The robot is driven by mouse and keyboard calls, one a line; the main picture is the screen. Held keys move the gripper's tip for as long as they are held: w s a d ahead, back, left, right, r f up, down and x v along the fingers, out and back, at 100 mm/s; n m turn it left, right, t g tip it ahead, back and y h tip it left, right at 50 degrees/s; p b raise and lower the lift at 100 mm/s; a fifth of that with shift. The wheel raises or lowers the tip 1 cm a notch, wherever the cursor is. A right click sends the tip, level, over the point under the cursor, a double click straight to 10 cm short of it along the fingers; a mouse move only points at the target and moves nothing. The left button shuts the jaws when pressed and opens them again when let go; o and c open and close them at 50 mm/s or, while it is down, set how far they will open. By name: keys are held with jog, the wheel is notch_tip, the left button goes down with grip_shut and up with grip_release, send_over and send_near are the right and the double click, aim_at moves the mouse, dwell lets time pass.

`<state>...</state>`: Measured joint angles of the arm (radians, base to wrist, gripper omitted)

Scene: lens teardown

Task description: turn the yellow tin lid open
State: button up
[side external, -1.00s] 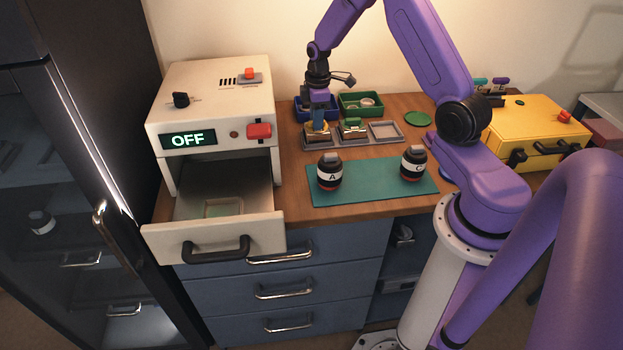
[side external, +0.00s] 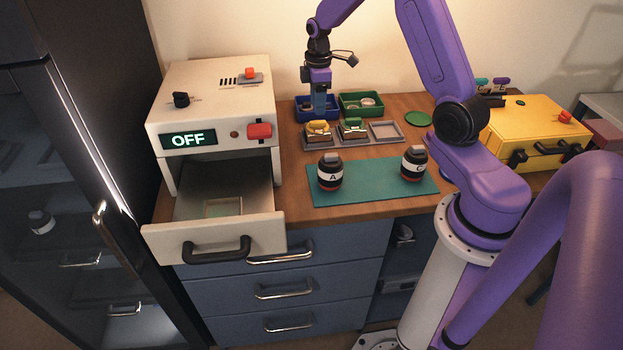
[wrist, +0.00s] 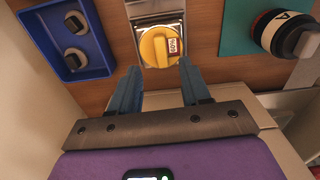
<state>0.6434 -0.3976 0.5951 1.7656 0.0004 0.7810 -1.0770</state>
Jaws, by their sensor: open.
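The yellow tin lid (side external: 318,127) sits on its tin in the left bay of the grey tray (side external: 331,145). In the wrist view the round yellow lid (wrist: 155,46), with a raised grip bar and a small label, lies just beyond my fingertips. My gripper (side external: 319,112) is raised above and behind the lid, apart from it. In the wrist view my gripper (wrist: 158,76) has its two blue fingers spread, with nothing between them. The tin beneath the lid is mostly hidden.
Behind are a blue bin (side external: 298,117) and a green bin (side external: 376,112). Dark jars A (side external: 329,184) and C (side external: 413,175) stand on the teal mat (side external: 372,190). The white oven (side external: 213,90) stands left, its drawer out.

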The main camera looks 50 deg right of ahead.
aim_at(318, 121)
jog(key=shift+r, duration=0.55)
dwell(0.9)
notch_tip(318, 121, up, 6)
dwell(0.7)
